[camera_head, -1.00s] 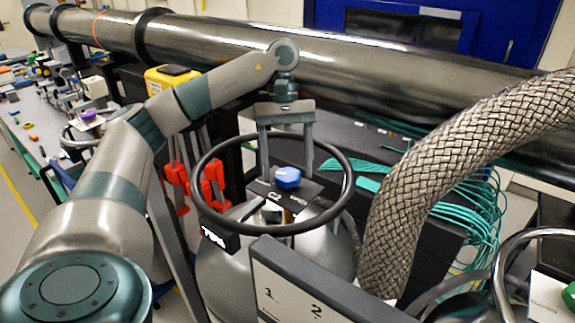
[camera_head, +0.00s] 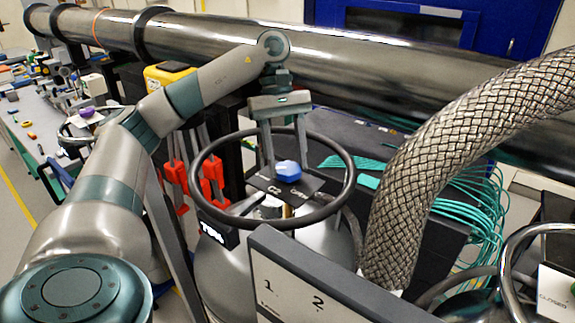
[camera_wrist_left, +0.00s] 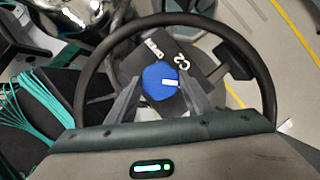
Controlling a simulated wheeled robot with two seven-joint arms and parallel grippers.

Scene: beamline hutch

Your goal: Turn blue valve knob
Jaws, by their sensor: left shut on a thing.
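The blue valve knob (camera_head: 288,171) sits on top of a grey gas cylinder, inside a dark ring-shaped guard (camera_head: 348,180). In the left wrist view the knob (camera_wrist_left: 158,76) is faceted and has a small white mark. A black plate (camera_wrist_left: 190,62) beneath it reads "C2" and "OPEN". My left gripper (camera_head: 287,163) reaches down from above, inside the ring. Its two fingers are shut on the knob, one on each side; the left wrist view (camera_wrist_left: 160,88) shows them flanking it. The exact contact is partly hidden. My right gripper is out of view.
A braided hose (camera_head: 440,150) arches close on the right. A panel marked 1 and 2 (camera_head: 305,290) stands in front. A large metal pipe (camera_head: 350,65) runs behind. Another cylinder's chrome ring (camera_head: 507,260) and a "CLOSED" plate (camera_head: 555,293) are at right.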

